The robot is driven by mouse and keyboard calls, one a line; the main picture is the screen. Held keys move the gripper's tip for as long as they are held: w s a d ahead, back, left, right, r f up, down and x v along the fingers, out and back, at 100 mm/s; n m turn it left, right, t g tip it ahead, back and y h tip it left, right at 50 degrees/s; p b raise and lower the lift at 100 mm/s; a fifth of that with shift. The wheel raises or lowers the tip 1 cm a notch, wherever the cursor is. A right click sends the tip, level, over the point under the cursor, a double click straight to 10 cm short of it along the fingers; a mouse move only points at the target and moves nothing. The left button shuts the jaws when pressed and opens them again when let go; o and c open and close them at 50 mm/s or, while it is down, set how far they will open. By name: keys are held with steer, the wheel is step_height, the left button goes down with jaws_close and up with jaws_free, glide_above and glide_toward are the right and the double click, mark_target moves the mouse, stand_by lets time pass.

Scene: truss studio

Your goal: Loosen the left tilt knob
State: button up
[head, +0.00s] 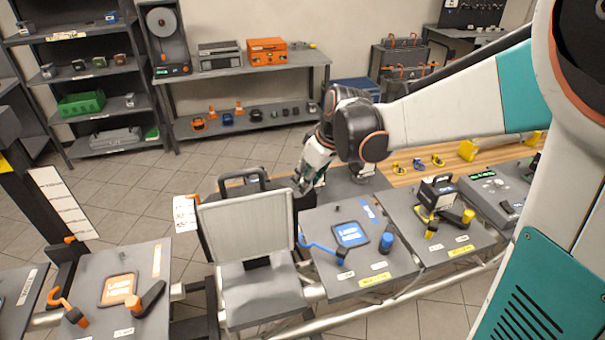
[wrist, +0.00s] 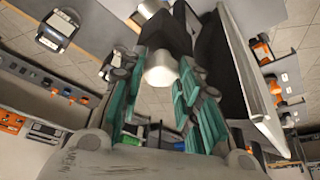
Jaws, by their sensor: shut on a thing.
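A light panel (head: 248,228) with a pale grey face stands tilted on a grey stand in the middle of the head view. My gripper (head: 305,183) is at the upper right side of this panel in that view. In the wrist view my gripper (wrist: 156,84) has its teal fingers on both sides of a pale round tilt knob (wrist: 161,68) and is shut on it. The panel's pale edge (wrist: 262,110) runs along the right of the wrist view. The knob is hidden in the head view, behind my gripper.
A black handle (head: 243,177) rises behind the panel's top edge. A grey board (head: 357,264) with a blue lever stands right of the panel, close below my gripper. Another board (head: 120,290) with orange parts stands left. Shelves (head: 85,85) line the back; the tiled floor between is clear.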

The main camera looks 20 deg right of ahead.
steer(key=shift+d+n+g+y, duration=0.1)
steer(key=shift+n+g+y, duration=0.2)
steer(key=shift+n, duration=0.8)
steer(key=o, duration=1)
steer(key=shift+o, duration=0.2)
steer(key=v, duration=1.2)
